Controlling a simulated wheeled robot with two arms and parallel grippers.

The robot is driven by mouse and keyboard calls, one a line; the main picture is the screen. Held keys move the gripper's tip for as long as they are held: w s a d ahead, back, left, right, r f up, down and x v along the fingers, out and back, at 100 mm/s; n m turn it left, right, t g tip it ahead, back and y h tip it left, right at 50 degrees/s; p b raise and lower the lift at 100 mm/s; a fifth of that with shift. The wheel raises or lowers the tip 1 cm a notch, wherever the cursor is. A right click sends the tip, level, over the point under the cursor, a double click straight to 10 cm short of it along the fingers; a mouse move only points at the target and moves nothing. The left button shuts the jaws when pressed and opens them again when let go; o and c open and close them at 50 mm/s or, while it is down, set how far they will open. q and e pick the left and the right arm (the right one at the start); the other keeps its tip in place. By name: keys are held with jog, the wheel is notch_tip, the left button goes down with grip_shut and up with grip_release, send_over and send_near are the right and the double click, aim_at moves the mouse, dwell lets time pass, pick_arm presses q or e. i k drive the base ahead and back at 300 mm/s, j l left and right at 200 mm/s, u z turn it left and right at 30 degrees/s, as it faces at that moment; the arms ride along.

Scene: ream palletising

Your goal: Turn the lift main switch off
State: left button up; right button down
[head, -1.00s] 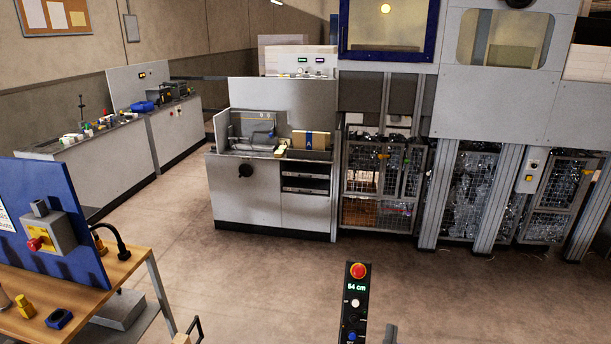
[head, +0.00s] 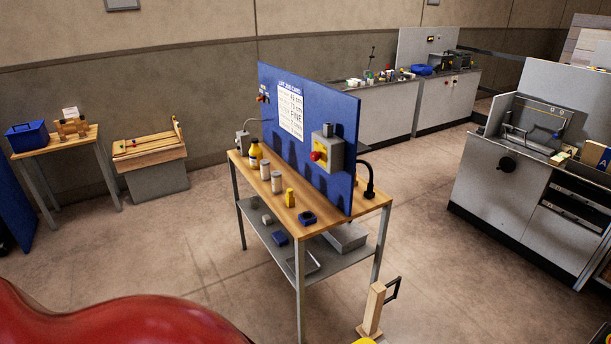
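A grey switch box (head: 336,153) with a red knob on a yellow plate (head: 319,155) is fixed to the right part of an upright blue panel (head: 346,110). I cannot read a label on the box or the knob's setting. A white job card (head: 291,112) hangs on the panel to the left of the box. A smaller red control (head: 262,98) sits at the panel's left edge. Neither of my grippers is in view.
The blue panel stands on a wooden bench (head: 375,203) with bottles and small parts. A wooden stand with a black handle (head: 375,308) is on the floor at its right front. A side table (head: 50,147) is far left. The floor (head: 420,215) between bench and grey cabinet (head: 495,190) is clear.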

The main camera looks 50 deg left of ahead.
aim_at(314, 155)
jog(key=k+j+u, duration=0.1)
jog(key=j+u, duration=0.3)
jog(key=j, duration=0.45)
jog(key=j+u, duration=0.4)
jog(key=j, duration=0.45)
jog(key=i+j+u, duration=0.1)
jog(key=i+u, duration=0.2)
